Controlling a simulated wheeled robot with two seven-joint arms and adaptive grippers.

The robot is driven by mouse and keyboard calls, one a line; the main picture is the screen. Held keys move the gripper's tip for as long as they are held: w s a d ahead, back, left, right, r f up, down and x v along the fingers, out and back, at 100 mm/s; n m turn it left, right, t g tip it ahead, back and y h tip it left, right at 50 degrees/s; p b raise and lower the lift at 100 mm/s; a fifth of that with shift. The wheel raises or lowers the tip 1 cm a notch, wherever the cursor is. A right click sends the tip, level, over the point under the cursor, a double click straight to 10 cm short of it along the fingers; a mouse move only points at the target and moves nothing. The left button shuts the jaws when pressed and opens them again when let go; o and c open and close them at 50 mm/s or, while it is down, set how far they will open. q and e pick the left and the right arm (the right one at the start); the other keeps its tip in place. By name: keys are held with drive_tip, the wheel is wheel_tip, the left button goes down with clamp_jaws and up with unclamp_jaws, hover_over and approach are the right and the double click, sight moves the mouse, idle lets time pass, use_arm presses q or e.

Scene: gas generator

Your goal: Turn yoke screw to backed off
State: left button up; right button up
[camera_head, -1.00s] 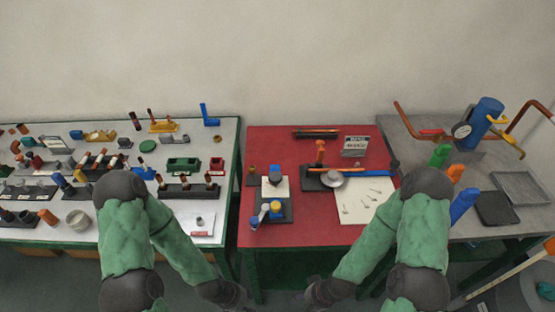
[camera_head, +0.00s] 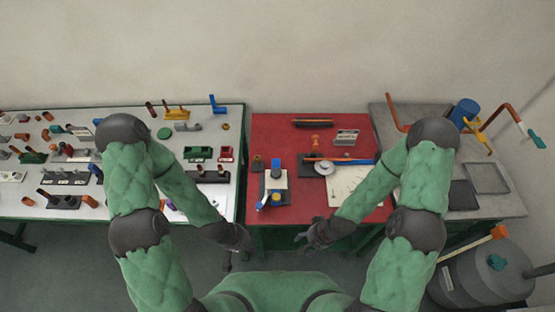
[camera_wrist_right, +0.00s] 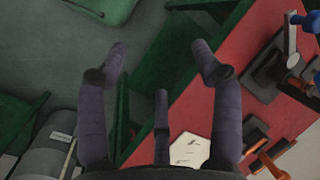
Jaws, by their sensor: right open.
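A small apparatus (camera_head: 274,185) with blue, white and yellow parts stands on a dark base at the front left of the red table (camera_head: 345,211). It shows partly at the right edge of the right wrist view (camera_wrist_right: 293,60). Which part is the yoke screw is too small to tell. My left gripper (camera_head: 243,246) is in front of the table's left front edge, apart from the apparatus; its fingers are not clear. My right gripper (camera_head: 308,238) is near the table's front edge, right of the apparatus. In the wrist view its fingers (camera_wrist_right: 160,75) are spread and empty.
The white table (camera_head: 100,212) at left holds several small parts. On the red table, an orange-and-blue tool (camera_head: 343,160) and a white sheet (camera_head: 347,187) lie right of the apparatus. A grey bench (camera_head: 503,208) with pipes stands at right, a grey drum (camera_head: 485,275) in front.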

drive_tip(key=w+r+m+p, duration=0.2)
drive_tip(key=w+r+p, duration=0.2)
drive_tip(key=w+r, duration=0.2)
drive_tip(key=m+g, duration=0.1)
drive_tip(key=m, duration=0.8)
approach(277, 172)
drive_tip(key=p+x, duration=0.2)
drive_tip(key=x, duration=0.7)
drive_tip(key=shift+r, duration=0.1)
drive_tip(key=shift+c, duration=0.3)
drive_tip(key=c, duration=1.1)
